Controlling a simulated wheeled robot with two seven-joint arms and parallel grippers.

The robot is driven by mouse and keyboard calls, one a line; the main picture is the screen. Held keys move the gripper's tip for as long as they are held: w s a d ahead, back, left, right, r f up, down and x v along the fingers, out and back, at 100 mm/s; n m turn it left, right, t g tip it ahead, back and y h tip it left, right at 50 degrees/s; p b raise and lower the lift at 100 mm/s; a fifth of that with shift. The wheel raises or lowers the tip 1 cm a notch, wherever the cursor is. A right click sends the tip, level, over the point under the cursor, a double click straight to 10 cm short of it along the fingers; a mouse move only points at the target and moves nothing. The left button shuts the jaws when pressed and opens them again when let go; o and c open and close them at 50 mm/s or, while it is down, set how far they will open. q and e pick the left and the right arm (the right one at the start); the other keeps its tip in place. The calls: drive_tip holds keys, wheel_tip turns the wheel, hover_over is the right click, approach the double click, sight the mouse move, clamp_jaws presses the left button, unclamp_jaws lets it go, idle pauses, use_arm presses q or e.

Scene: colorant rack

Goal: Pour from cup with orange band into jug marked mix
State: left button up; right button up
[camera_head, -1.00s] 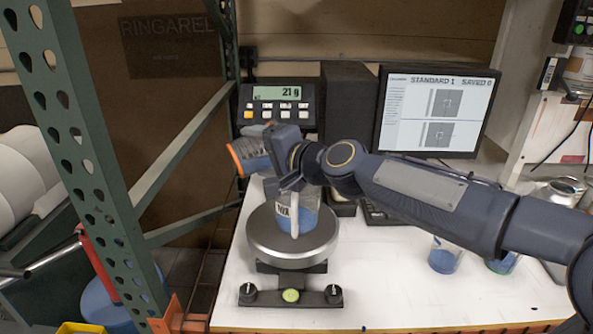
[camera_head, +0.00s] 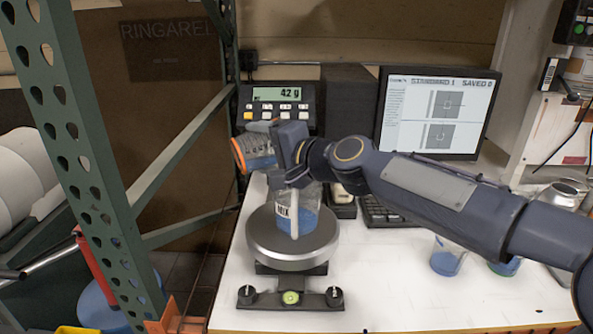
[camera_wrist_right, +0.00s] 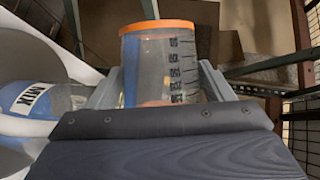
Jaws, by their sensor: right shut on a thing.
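The clear cup with the orange band (camera_head: 258,150) is held on its side above the scale, its banded end to the left. Its graduated wall and orange band show in the wrist view (camera_wrist_right: 165,60), with blue liquid along one side. My right gripper (camera_head: 287,158) is shut on it; the gripper hides its other end. The jug marked MIX (camera_head: 305,217) stands upright on the round scale pan (camera_head: 293,257), just below the gripper, with blue liquid inside. It also shows at the left of the wrist view (camera_wrist_right: 32,103). My left gripper is not in view.
The scale display (camera_head: 277,95) reads 42 g. Two small cups with blue liquid (camera_head: 446,260) (camera_head: 505,266) stand at right on the white table (camera_head: 400,295). A green rack post (camera_head: 85,150) rises at left. A monitor (camera_head: 437,112) and keyboard stand behind my right arm.

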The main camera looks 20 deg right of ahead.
drive_tip(key=shift+d+r+m+y+b, duration=0.3)
drive_tip(key=shift+m+b, duration=0.3)
drive_tip(key=shift+b, duration=0.5)
idle(0.6)
